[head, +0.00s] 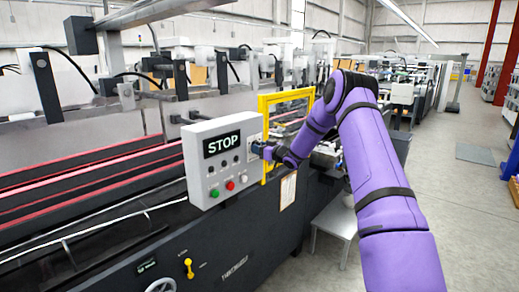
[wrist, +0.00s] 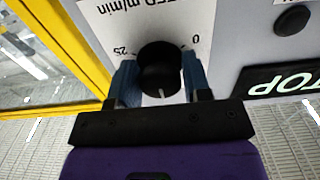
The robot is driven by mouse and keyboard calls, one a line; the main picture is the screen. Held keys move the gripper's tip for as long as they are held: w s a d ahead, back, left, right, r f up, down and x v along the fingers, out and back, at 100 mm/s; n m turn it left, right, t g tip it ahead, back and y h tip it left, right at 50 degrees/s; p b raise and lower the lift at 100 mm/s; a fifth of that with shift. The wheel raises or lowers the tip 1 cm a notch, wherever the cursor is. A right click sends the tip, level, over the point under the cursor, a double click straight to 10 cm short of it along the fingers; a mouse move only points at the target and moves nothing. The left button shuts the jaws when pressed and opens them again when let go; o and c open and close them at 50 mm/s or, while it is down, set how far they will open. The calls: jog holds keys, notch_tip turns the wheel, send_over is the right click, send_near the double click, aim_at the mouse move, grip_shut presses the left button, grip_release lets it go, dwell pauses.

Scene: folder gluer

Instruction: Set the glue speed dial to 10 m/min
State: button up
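The black glue speed dial (wrist: 158,68) sits on a white label plate (wrist: 105,20), seen upside down in the wrist view. The plate shows "m/min", with 0 to the right of the dial and 25 to the left. The dial's white mark points down in the picture, toward my gripper, roughly midway along the scale. Any numbers there are hidden. My gripper (wrist: 160,82) has its blue fingers on both sides of the dial, seemingly touching it. In the head view my gripper (head: 260,150) is at the right part of the grey control box (head: 200,172) and hides the dial.
The box carries a display reading STOP (head: 222,143), a green button (head: 214,193), a red button (head: 230,186) and small black knobs. A yellow guard frame (head: 266,110) stands close beside the box. A small grey table (head: 336,215) stands below my arm.

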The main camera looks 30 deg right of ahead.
jog(key=c, duration=0.5)
jog(key=shift+o, duration=0.2)
jog(key=shift+n, duration=0.3)
jog(key=n, duration=0.5)
jog(key=shift+n, duration=0.3)
jog(key=n, duration=0.5)
jog(key=shift+d, duration=0.1)
jog(key=shift+n, duration=0.4)
jog(key=o, duration=0.9)
